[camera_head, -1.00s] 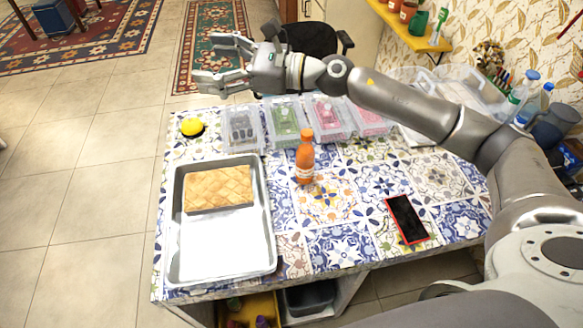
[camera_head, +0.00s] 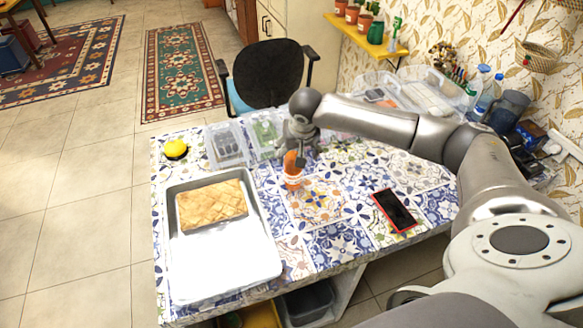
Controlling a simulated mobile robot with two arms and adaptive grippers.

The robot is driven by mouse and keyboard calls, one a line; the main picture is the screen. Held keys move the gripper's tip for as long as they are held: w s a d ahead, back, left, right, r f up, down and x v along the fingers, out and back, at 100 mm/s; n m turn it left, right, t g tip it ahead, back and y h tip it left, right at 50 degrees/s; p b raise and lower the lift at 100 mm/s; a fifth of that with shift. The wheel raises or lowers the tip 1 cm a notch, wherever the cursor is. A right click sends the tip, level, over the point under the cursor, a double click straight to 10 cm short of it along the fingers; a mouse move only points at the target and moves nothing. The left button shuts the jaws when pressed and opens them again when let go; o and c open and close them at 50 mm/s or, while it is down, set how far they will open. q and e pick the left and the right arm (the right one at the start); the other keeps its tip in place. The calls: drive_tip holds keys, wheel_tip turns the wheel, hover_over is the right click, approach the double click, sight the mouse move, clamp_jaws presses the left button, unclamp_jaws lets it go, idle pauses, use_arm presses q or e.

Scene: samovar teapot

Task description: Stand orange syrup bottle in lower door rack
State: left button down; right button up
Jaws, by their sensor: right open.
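The orange syrup bottle (camera_head: 292,178) stands upright on the tiled table, right of the baking tray. My right gripper (camera_head: 296,157) points down at the bottle's upper part, with a finger in front of it. The gripper is open, and I cannot tell whether its fingers touch the bottle. The bottle's cap is partly hidden by the gripper. My left gripper is not in view. No fridge or door rack shows.
A tray (camera_head: 223,262) holding a pastry (camera_head: 212,204) fills the table's left side. A yellow dome (camera_head: 176,149) and clear containers (camera_head: 228,145) stand behind. A phone (camera_head: 395,210) lies right. A chair (camera_head: 268,75) stands beyond the table.

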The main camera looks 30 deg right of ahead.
sight(293, 157)
drive_tip(key=p+x, duration=0.1)
drive_tip(key=x, duration=0.1)
drive_tip(key=shift+w+f, duration=0.3)
drive_tip(key=shift+w+p+x, duration=0.2)
drive_tip(key=shift+p+x, duration=0.55)
drive_tip(key=shift+x, duration=1.6)
drive_tip(key=shift+r, duration=0.1)
drive_tip(key=c, duration=1.4)
drive_tip(key=shift+r, duration=0.1)
drive_tip(key=shift+c, duration=0.8)
drive_tip(key=shift+w+r, duration=0.1)
